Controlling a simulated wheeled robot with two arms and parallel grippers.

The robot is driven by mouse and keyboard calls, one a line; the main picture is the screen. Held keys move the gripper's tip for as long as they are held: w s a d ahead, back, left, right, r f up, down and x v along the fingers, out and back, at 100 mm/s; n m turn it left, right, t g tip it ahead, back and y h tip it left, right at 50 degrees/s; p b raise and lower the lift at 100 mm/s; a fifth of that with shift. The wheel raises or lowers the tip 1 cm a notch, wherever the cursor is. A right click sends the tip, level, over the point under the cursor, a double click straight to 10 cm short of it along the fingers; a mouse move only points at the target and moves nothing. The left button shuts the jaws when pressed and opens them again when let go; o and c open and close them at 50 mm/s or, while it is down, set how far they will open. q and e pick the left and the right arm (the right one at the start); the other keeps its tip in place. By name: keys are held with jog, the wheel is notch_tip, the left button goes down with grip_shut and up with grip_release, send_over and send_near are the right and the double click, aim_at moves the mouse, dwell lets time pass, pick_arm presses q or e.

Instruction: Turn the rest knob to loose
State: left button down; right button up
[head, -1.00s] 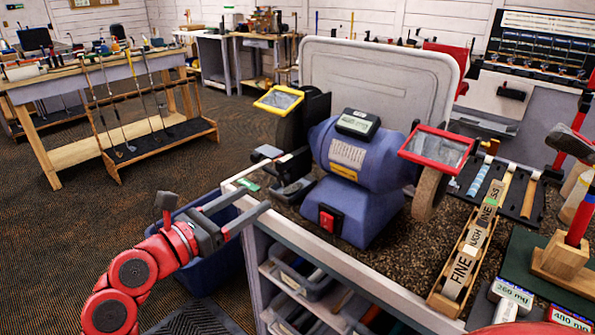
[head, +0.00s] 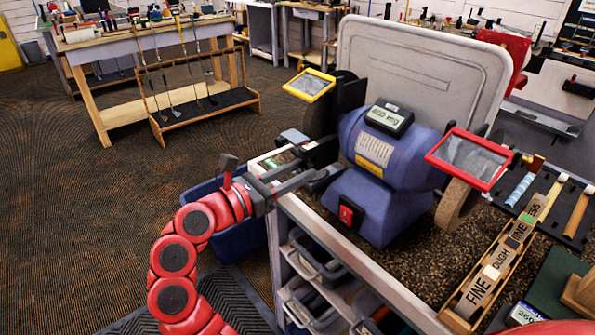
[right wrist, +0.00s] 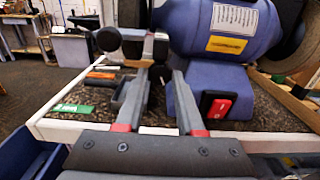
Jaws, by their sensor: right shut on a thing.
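The blue bench grinder (head: 385,215) stands on the bench, with a red switch on its front. Its dark tool rest parts sit at its left side, under the yellow-framed shield (head: 308,85). My right gripper (head: 318,163) reaches in from the lower left, its fingertips at these rest parts. In the right wrist view, the fingertips (right wrist: 152,72) close on a small dark piece, apparently the rest knob (right wrist: 158,48), left of the grinder body. Fingers and rest parts hide most of the knob, and no loose or tight mark can be read. My left gripper is not in view.
A red-framed shield (head: 468,158) and grinding wheel are at the grinder's right. A wooden tray (head: 462,312) marked FINE lies further right. A blue bin (head: 238,238) stands below the gripper. A club rack (head: 205,110) stands on open floor behind left.

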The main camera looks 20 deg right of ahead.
grip_shut()
jog(key=shift+n, duration=0.3)
jog(key=n+p, duration=0.1)
jog(key=n, duration=0.1)
jog(key=shift+r+n, duration=0.1)
jog(key=shift+n, duration=0.2)
jog(key=shift+n+p, duration=0.85)
jog(key=shift+n, duration=0.95)
jog(key=o, duration=0.6)
grip_release()
jog(key=shift+o, duration=0.2)
